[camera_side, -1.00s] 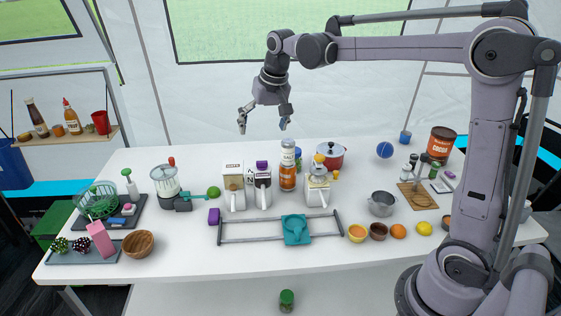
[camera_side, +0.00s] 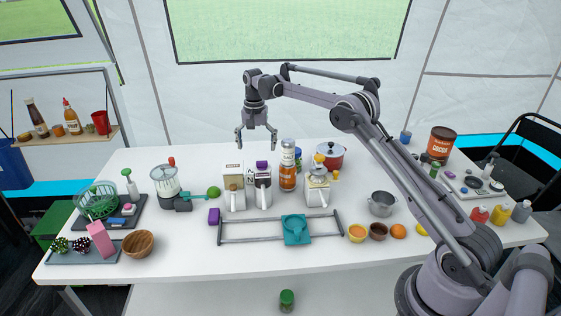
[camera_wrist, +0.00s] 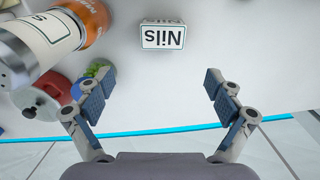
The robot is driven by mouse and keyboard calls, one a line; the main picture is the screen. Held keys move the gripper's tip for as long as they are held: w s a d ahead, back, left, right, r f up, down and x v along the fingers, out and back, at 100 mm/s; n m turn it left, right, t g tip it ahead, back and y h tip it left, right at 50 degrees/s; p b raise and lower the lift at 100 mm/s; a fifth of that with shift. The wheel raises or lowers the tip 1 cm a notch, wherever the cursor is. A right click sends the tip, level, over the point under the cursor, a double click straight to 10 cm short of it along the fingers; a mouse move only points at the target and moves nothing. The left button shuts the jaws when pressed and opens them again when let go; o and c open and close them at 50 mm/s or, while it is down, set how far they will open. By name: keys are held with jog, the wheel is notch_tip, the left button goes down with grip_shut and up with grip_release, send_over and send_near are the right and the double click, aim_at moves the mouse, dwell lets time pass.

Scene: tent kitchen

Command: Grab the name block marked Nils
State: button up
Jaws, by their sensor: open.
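The name block marked Nils (camera_wrist: 163,36) is a small white block with dark lettering, upside down in the wrist view, standing on the white table at top centre. My gripper (camera_side: 256,140) hangs above the table, behind and above the dispensers, with fingers pointing down. In the wrist view my gripper (camera_wrist: 158,82) is open and empty. The block lies ahead of the gap between its fingertips, not touching them.
A white-labelled jar (camera_wrist: 35,50) and an orange bottle (camera_wrist: 80,20) stand close on the block's left in the wrist view. Bare table lies on the block's right. Two dispensers (camera_side: 234,200) (camera_side: 262,197) stand in front.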

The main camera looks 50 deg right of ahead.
notch_tip(320, 180, down, 11)
jog(key=shift+w+a+r, duration=0.1)
jog(key=shift+w, duration=0.05)
jog(key=c, duration=1.3)
